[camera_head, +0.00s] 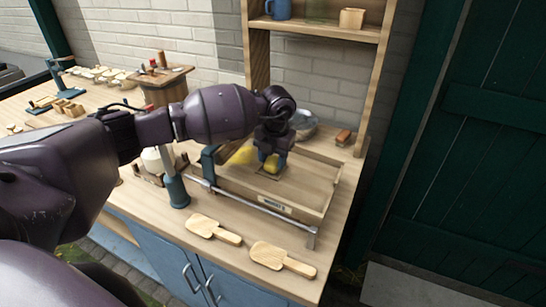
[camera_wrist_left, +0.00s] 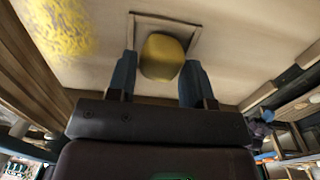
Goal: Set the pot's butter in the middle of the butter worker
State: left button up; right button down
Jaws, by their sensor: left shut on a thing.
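The butter worker (camera_head: 306,202) is a shallow wooden tray with a metal bar along its front and a square mark (camera_wrist_left: 146,18) on its floor. My left gripper (camera_head: 270,161) reaches down over the middle of it, its blue fingers shut on a rounded yellow lump of butter (camera_wrist_left: 162,57). A second yellow patch (camera_wrist_left: 62,30) lies to the left on the tray floor. My right gripper is not in view.
Two wooden paddles (camera_head: 213,229) (camera_head: 281,259) lie in front of the tray. A pale pot (camera_head: 156,160) is partly hidden by my left arm. A shelf (camera_head: 318,28) rises behind, with a glass bowl (camera_head: 302,122) below.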

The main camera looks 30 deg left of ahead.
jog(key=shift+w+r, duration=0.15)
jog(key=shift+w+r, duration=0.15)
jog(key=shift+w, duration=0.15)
pick_arm(q)
jog(key=o, duration=1)
jog(key=shift+c, duration=0.2)
jog(key=c, duration=0.4)
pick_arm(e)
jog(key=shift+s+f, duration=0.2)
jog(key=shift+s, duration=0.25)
pick_arm(q)
jog(key=shift+o, duration=0.2)
jog(key=shift+r, duration=0.1)
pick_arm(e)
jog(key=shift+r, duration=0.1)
pick_arm(q)
jog(key=shift+d+r+p, duration=0.1)
jog(key=shift+r+p, duration=0.75)
jog(key=shift+r, duration=0.55)
jog(key=shift+r+p, duration=0.4)
jog(key=shift+r, duration=0.3)
jog(key=shift+d+r+p, duration=0.1)
jog(key=shift+r+p, duration=0.5)
jog(key=shift+r, duration=0.35)
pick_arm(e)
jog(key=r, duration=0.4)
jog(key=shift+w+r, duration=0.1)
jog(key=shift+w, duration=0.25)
